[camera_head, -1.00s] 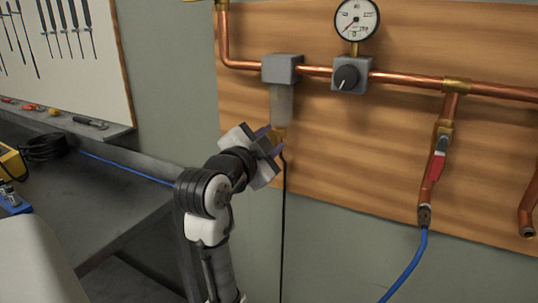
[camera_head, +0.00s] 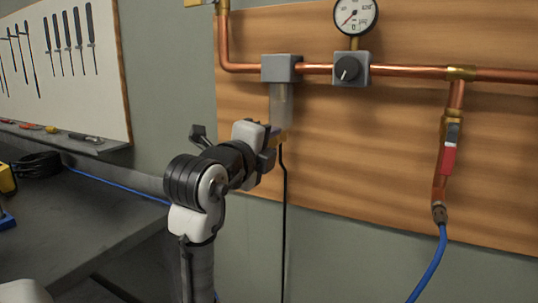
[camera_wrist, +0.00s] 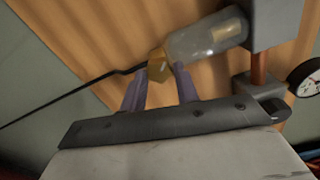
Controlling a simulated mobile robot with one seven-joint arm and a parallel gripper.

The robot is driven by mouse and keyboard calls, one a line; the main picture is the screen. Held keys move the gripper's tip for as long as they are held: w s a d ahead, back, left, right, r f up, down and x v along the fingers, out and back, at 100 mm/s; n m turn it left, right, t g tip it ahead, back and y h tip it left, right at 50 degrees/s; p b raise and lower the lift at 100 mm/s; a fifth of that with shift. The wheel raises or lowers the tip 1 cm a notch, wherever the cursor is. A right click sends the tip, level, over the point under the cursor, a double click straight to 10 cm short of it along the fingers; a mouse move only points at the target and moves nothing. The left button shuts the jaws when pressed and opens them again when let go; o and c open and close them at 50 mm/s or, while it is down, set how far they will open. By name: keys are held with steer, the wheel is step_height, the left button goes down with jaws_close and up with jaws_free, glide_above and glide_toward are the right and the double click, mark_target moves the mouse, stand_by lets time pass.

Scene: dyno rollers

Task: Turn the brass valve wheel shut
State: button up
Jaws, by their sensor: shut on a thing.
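A small brass valve wheel (camera_wrist: 158,68) sits at the bottom end of a clear filter bowl (camera_wrist: 207,36); in the head view the brass (camera_head: 283,135) shows only in part behind my gripper. My gripper (camera_wrist: 158,79) has its two purple-grey fingers on either side of the brass piece and is shut on it. In the head view my gripper (camera_head: 275,138) reaches up from the lower left to the underside of the bowl (camera_head: 281,104). The far faces of the wheel are hidden.
A grey filter head (camera_head: 282,68) and a dark regulator knob (camera_head: 347,69) sit on the copper pipe, below a gauge (camera_head: 355,15). A black tube (camera_head: 284,210) hangs from the brass. A red-handled valve (camera_head: 449,150) is right; a workbench (camera_head: 90,215) is left.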

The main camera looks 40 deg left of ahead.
steer(key=m+b, duration=0.2)
steer(key=m, duration=0.2)
steer(key=shift+f+m, duration=0.15)
steer(key=shift+m, duration=0.15)
steer(key=shift+m+b, duration=0.8)
steer(key=shift+m, duration=0.8)
steer(key=o, duration=1)
steer(key=shift+c, duration=0.2)
steer(key=shift+s, duration=0.15)
steer(key=b+v, duration=0.1)
steer(key=v, duration=1.2)
steer(key=shift+s, duration=0.3)
